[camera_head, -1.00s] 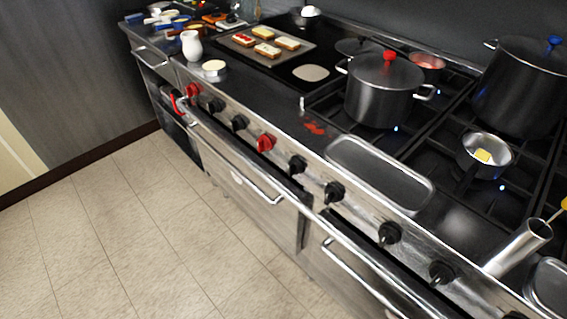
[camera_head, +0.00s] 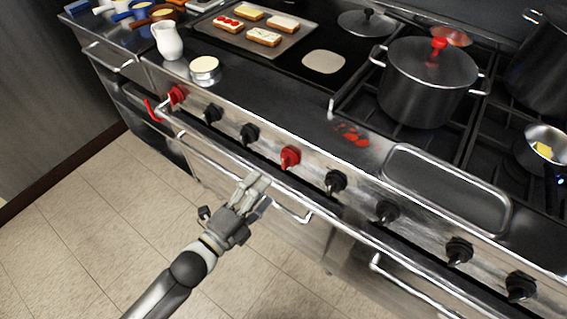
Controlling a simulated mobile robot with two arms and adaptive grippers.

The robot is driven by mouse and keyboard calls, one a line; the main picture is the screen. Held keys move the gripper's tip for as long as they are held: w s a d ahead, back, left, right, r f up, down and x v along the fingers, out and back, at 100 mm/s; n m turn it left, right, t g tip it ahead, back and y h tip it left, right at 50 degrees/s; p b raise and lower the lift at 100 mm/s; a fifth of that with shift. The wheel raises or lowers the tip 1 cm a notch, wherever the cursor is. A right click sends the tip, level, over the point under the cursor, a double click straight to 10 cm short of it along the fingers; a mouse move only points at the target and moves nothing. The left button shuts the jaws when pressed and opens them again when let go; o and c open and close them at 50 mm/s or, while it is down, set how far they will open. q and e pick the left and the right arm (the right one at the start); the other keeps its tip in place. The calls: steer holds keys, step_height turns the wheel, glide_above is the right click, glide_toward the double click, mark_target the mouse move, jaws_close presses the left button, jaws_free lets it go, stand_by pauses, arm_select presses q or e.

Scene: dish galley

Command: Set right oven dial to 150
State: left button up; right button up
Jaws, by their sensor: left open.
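Two red dials sit on the steel front panel (camera_head: 310,177) of the range: one at the left (camera_head: 177,95) and one farther right (camera_head: 290,158). The right red dial sits between black knobs. Its setting marks are too small to read. My left gripper (camera_head: 255,184) is open and empty, in front of the range near the handle bar, below and left of the right red dial and apart from it in the picture. My right gripper is not in view.
Black knobs (camera_head: 335,181) line the panel. A long handle bar (camera_head: 345,228) runs below it. On top are a lidded pot (camera_head: 425,88), a tray of toasts (camera_head: 285,45), a white jug (camera_head: 168,40) and a shallow steel tray (camera_head: 447,187). The floor (camera_head: 95,240) is clear.

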mark_target(283, 165)
arm_select(q)
steer(key=x, duration=0.8)
steer(key=shift+w+d+p, duration=0.1)
steer(key=shift+w+p, duration=0.2)
steer(key=shift+p, duration=0.05)
steer(key=shift+w+d+f, duration=0.1)
steer(key=shift+w+d, duration=0.25)
steer(key=shift+w, duration=0.25)
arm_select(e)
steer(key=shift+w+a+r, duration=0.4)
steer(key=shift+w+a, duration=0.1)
arm_select(q)
steer(key=shift+c, duration=0.2)
steer(key=c, duration=1)
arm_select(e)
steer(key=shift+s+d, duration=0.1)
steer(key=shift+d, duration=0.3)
